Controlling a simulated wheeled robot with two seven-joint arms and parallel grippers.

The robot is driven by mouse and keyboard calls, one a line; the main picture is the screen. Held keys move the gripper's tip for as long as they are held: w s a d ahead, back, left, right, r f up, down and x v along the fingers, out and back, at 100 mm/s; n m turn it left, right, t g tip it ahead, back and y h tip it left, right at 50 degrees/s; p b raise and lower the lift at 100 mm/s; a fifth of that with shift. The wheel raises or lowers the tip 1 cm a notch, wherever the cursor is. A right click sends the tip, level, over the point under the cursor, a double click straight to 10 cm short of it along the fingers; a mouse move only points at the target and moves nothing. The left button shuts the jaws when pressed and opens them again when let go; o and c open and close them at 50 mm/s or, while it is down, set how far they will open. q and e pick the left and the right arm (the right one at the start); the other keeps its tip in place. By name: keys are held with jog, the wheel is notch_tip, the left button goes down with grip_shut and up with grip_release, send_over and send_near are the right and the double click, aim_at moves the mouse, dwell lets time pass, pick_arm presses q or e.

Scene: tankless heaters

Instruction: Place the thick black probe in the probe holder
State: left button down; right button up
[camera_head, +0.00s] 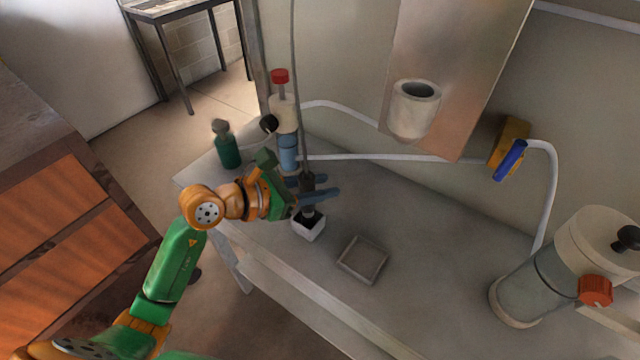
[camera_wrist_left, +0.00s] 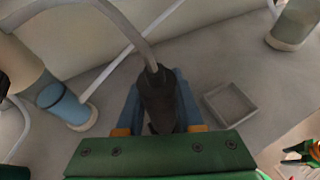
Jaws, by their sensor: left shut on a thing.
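My left gripper (camera_head: 313,191) is shut on the thick black probe (camera_head: 308,181), just above the grey bench. The probe stands roughly upright, with a dark cable running up from its top. Its lower end is at the dark opening of a small white square block (camera_head: 307,230); I cannot tell how far inside it is. In the left wrist view the probe (camera_wrist_left: 157,98) sits between the blue fingers of my gripper (camera_wrist_left: 158,112). The white block is hidden in that view. I cannot tell for sure that this block is the probe holder.
A shallow square tray (camera_head: 363,260) lies right of the block. A white open cup (camera_head: 413,108) is on the metal wall panel. A valve with a red knob (camera_head: 281,77) and a green bottle (camera_head: 226,147) stand at left. A large cylinder (camera_head: 560,270) stands at right.

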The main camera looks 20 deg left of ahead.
pick_arm(q)
jog(key=c, duration=0.9)
grip_release()
jog(key=shift+f, duration=0.1)
jog(key=shift+c, duration=0.2)
jog(key=o, duration=0.4)
jog(key=shift+r, duration=0.2)
jog(key=b+v, duration=0.2)
jog(key=v, duration=1)
